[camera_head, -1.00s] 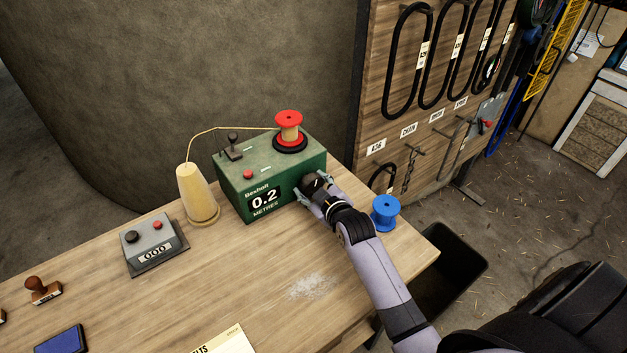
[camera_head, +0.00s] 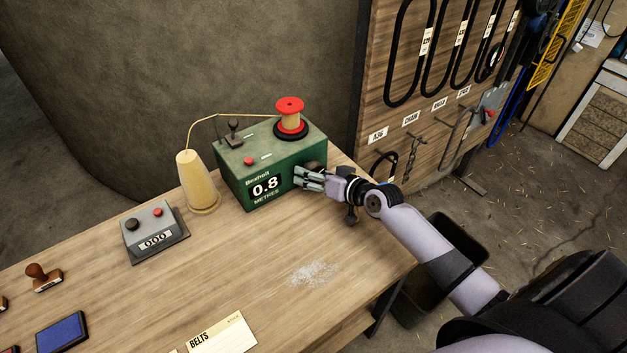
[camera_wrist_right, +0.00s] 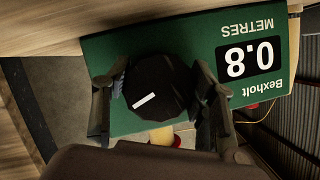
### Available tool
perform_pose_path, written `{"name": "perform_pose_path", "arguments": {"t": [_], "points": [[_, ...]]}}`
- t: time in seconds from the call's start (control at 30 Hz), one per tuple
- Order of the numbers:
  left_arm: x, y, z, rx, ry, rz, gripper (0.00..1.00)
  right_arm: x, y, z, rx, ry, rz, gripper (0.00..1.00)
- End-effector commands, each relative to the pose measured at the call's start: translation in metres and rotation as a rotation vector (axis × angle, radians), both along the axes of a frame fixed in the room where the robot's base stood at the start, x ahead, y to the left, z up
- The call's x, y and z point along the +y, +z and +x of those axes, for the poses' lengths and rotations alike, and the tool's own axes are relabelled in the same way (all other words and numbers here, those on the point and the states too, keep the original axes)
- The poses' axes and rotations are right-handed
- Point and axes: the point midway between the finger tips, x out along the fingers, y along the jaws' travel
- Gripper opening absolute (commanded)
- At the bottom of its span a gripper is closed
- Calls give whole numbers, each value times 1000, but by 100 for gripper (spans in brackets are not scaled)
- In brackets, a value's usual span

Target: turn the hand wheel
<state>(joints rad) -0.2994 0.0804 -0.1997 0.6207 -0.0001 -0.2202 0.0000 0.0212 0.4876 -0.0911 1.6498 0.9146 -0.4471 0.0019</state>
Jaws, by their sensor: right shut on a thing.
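The green winding machine (camera_head: 237,181) stands on the bench and its display (camera_head: 265,187) reads 0.8 METRES. A red spool (camera_head: 290,108) sits on top, with yellow cord running to it from the cream cone (camera_head: 195,180). The dark hand wheel (camera_wrist_right: 158,84), with a white mark, is on the machine's face in the right wrist view. In the head view it is mostly hidden by my right gripper (camera_head: 303,177). The right gripper's fingers (camera_wrist_right: 162,98) are on both sides of the wheel, shut on it. My left gripper is not in view.
A grey counter box (camera_head: 149,222) reading 000, a stamp (camera_head: 42,277), a blue ink pad (camera_head: 62,333) and a BELTS card (camera_head: 222,337) lie on the bench (camera_head: 230,275). A black bin (camera_head: 440,262) stands on the floor at right. A tool board (camera_head: 420,110) rises behind.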

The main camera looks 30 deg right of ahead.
Motion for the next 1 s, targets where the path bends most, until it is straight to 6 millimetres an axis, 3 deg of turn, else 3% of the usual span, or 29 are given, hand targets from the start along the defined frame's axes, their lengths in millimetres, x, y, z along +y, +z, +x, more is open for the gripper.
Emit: {"name": "perform_pose_path", "arguments": {"t": [0.03,0.4,0.7,1.0], "points": [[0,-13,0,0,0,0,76,-1,-6,0,4,0,39,25],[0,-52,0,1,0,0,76,0,-4,0,41,-1,314,25],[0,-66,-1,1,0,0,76,1,0,0,56,0,420,25],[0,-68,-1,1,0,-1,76,1,2,0,60,-1,443,25]]}}
